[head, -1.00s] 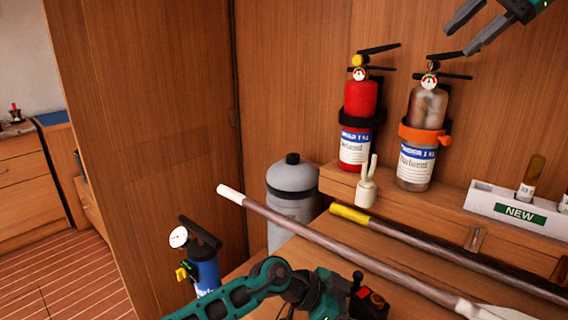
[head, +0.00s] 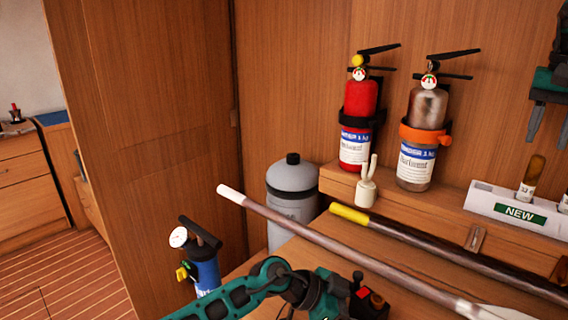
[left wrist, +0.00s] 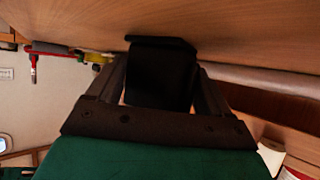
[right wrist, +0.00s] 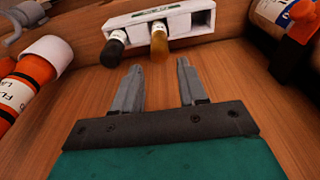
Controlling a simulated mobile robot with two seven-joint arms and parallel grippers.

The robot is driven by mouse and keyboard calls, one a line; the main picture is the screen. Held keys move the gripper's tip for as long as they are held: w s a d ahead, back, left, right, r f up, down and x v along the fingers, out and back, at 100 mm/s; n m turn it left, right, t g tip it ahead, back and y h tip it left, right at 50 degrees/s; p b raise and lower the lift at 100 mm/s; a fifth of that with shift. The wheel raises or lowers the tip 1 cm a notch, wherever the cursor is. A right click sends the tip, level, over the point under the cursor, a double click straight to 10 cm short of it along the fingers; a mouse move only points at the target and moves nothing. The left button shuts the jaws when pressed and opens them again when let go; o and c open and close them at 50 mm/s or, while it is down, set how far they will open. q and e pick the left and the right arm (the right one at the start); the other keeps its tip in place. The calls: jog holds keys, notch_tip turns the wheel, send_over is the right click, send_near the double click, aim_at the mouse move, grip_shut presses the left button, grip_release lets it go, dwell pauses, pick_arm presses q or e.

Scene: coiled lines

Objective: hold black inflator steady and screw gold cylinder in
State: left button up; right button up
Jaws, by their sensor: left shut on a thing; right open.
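The black inflator (left wrist: 160,75) is a dark block between the fingers of my left gripper (left wrist: 158,88), which is shut on it. In the head view the inflator (head: 372,302), with a red part on top, is low in the middle, partly cut off by the frame edge. The gold cylinder (head: 531,178) stands in the white rack marked NEW at the right; it also shows in the right wrist view (right wrist: 159,42). My right gripper (head: 547,140) is open and empty, its fingers pointing down above the rack's right part. In its wrist view the gold cylinder is ahead, between the fingertips (right wrist: 158,67).
The white rack (head: 484,202) also holds a dark cylinder (right wrist: 116,45). Two long poles (head: 300,229) cross the bench. Two extinguishers (head: 358,128) hang on the wall. A grey tank (head: 290,185) and a blue pump (head: 206,272) stand left. Orange flares (right wrist: 28,80) lie near my right gripper.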

aim_at(539, 156)
jog(key=shift+f, duration=3.1)
jog(key=shift+c, duration=0.3)
grip_shut()
jog(key=shift+r, duration=0.45)
jog(key=shift+r, duration=1.8)
jog(key=shift+w, duration=0.1)
